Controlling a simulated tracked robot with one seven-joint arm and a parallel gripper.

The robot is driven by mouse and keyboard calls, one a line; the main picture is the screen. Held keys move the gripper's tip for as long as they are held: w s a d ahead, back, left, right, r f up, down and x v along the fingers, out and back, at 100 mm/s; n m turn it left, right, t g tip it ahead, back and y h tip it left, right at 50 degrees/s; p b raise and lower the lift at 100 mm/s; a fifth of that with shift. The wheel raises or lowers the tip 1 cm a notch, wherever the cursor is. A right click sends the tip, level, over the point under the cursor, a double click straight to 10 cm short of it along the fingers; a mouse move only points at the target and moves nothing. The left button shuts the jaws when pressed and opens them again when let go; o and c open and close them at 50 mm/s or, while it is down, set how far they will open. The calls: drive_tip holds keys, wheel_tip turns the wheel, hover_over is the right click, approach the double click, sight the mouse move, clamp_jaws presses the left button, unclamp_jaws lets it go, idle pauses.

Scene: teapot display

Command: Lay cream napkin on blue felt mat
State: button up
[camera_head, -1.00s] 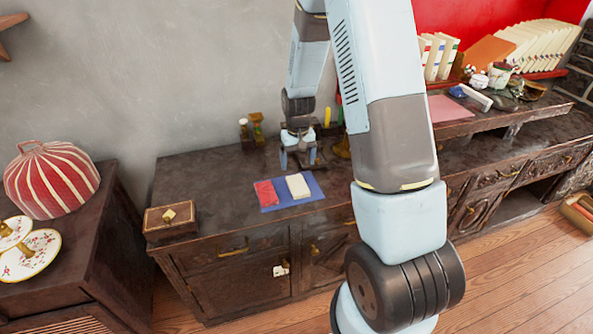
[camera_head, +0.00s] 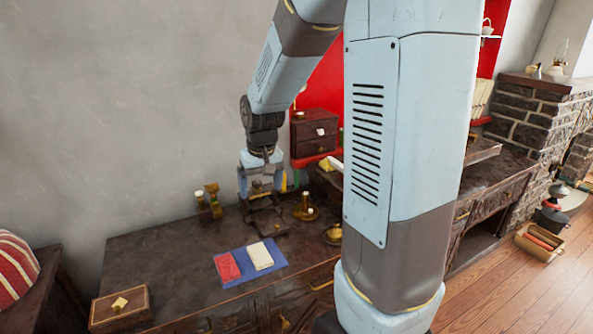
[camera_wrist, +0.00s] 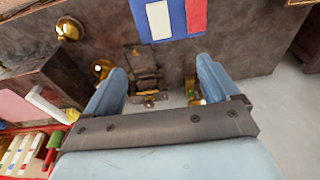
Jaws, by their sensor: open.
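The cream napkin (camera_head: 260,256) lies folded on the right part of the blue felt mat (camera_head: 251,279). A red folded cloth (camera_head: 227,267) lies beside it on the left part of the mat. In the wrist view the napkin (camera_wrist: 158,20), the mat (camera_wrist: 178,21) and the red cloth (camera_wrist: 196,14) show at the top edge. My gripper (camera_head: 262,200) is open and empty, behind the mat and above the back of the dark cabinet top. In the wrist view its two fingers (camera_wrist: 160,85) are spread wide with nothing between them.
A dark stand (camera_head: 268,222) is below my gripper. Brass candlesticks (camera_head: 305,207) stand to its right, and brass pieces (camera_head: 209,203) to its left. A wooden box (camera_head: 120,308) sits at the front left. The cabinet top (camera_head: 170,262) left of the mat is clear.

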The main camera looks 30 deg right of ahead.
drive_tip(key=s+r+t, duration=0.1)
drive_tip(key=s+r, duration=0.6)
drive_tip(key=s, duration=0.3)
drive_tip(key=s+r+t, duration=0.2)
drive_tip(key=s+r, duration=0.5)
drive_tip(key=s, duration=0.4)
drive_tip(key=shift+a, duration=0.15)
